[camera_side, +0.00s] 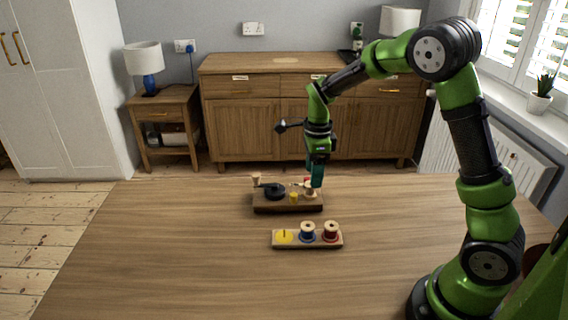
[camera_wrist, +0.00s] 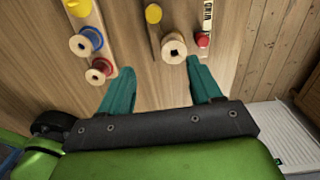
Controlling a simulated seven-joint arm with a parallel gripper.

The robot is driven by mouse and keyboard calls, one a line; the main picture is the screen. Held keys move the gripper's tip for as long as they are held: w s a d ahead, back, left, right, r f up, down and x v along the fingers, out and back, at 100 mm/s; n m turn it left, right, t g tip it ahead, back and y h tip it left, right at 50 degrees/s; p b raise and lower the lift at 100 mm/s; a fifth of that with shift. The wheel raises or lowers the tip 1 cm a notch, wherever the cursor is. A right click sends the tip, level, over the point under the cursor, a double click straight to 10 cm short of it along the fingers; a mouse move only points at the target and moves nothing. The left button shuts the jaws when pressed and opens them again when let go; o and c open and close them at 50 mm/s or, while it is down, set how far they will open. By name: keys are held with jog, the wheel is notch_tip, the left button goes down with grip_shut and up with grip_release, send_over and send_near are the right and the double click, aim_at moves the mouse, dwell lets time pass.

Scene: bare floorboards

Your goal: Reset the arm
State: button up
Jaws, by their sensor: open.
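My gripper (camera_side: 316,182) points down over the right end of the dark wooden stand at the back of the table. In the wrist view its two teal fingers (camera_wrist: 160,70) are spread apart with nothing between them. A wooden spool (camera_wrist: 173,46) lies just beyond the fingertips, apart from them. In the side view the fingers partly hide the stand's right end, so I cannot tell their exact height above it.
The dark stand (camera_side: 288,208) holds a black piece (camera_side: 274,191) and a small yellow piece (camera_side: 294,197). A peg board (camera_side: 307,244) in front has a yellow disc (camera_side: 284,237), plus spools over blue (camera_side: 307,231) and red (camera_side: 331,231) discs. The table's left and front are clear.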

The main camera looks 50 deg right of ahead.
jog(key=s+a+r+n+t+y, duration=0.1)
jog(key=s+a+r+n+t, duration=0.2)
jog(key=n, duration=0.8)
jog(key=s+a+r+n+t, duration=0.4)
jog(key=s+a+r+n, duration=0.4)
jog(key=s+r+n, duration=0.3)
jog(key=s, duration=0.3)
jog(key=shift+s+r+y, duration=0.15)
jog(key=shift+s+y, duration=0.15)
jog(key=shift+y, duration=0.1)
jog(key=shift+c, duration=0.3)
